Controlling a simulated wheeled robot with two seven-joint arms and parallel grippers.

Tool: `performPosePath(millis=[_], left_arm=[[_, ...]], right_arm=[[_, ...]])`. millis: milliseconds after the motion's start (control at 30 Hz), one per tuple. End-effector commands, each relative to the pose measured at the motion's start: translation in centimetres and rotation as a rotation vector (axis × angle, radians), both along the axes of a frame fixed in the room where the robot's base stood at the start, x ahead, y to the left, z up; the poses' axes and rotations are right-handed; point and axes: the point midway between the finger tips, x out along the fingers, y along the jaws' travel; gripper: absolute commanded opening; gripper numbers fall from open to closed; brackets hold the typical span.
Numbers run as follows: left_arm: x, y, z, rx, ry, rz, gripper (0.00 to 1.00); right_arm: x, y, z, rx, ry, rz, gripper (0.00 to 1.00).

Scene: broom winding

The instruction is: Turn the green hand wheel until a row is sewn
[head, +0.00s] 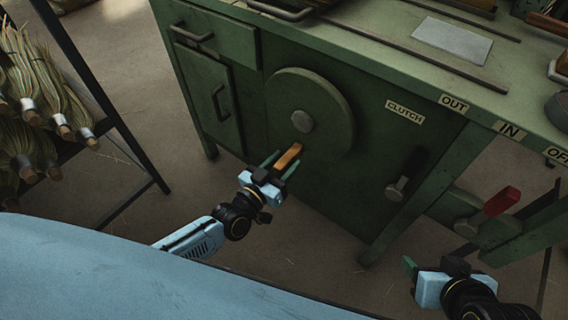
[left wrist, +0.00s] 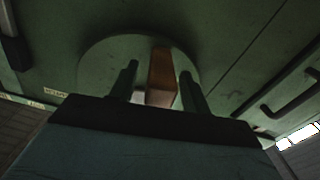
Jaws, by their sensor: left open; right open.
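The green hand wheel (head: 322,103) is a round disc on the front of the green machine cabinet, with a grey hub in its middle. Its wooden handle (head: 288,157) sticks out at the lower left of the wheel. My left gripper (head: 279,167) is open with its green fingers on either side of the handle. In the left wrist view the wooden handle (left wrist: 161,75) stands between the two fingertips (left wrist: 157,80), with gaps visible beside it. My right gripper (head: 432,266) is open and empty at the lower right, away from the wheel.
A clutch lever (head: 396,189) and a red-handled lever (head: 495,205) are on the machine's right side. A rack with broom bundles (head: 40,90) stands at the left. Bare floor (head: 150,60) lies between rack and cabinet.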

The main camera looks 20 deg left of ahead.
Motion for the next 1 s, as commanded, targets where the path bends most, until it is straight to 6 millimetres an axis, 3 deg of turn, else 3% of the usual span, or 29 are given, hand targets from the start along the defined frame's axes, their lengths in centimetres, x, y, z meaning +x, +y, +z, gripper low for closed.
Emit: performPosePath(millis=[367,700,1000], left_arm=[[0.28,-0.12,0.01,-0.001,0.0,0.0,0.46],[0.26,-0.11,0.01,-0.001,0.0,0.0,0.01],[0.18,-0.07,0.03,-0.01,0.003,0.003,0.0]], right_arm=[[0.4,0.17,0.25,0.006,-0.025,0.003,0.58],[0.4,0.17,0.22,0.006,-0.024,0.002,0.58],[0.28,0.14,0.21,0.004,-0.016,0.002,0.58]])
